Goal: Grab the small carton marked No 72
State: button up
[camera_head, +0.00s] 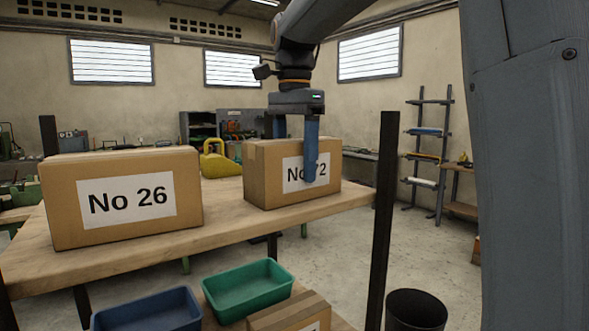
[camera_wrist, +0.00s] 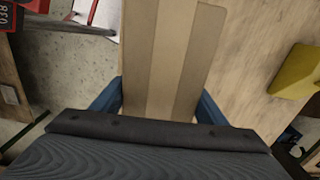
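The carton marked No 72 (camera_head: 262,178) is a brown box with a white label, sitting upright on the wooden table at the right end. My gripper (camera_head: 295,160) points straight down over it. One blue finger hangs in front of the label and partly covers the number; the other goes down behind the box. In the wrist view the carton's taped top (camera_wrist: 165,55) lies between the two blue fingers of my gripper (camera_wrist: 160,100). The fingers are wide apart and close against its sides; whether they press on it cannot be told.
A larger carton marked No 26 (camera_head: 65,190) stands on the same table (camera_head: 215,222) to the left. Below are a green bin (camera_head: 248,290), a blue bin (camera_head: 150,312) and another carton (camera_head: 290,312). A dark post (camera_head: 383,220) rises at the right.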

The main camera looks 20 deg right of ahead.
jog(key=c, duration=1.4)
jog(key=shift+r, duration=0.1)
jog(key=shift+c, duration=0.5)
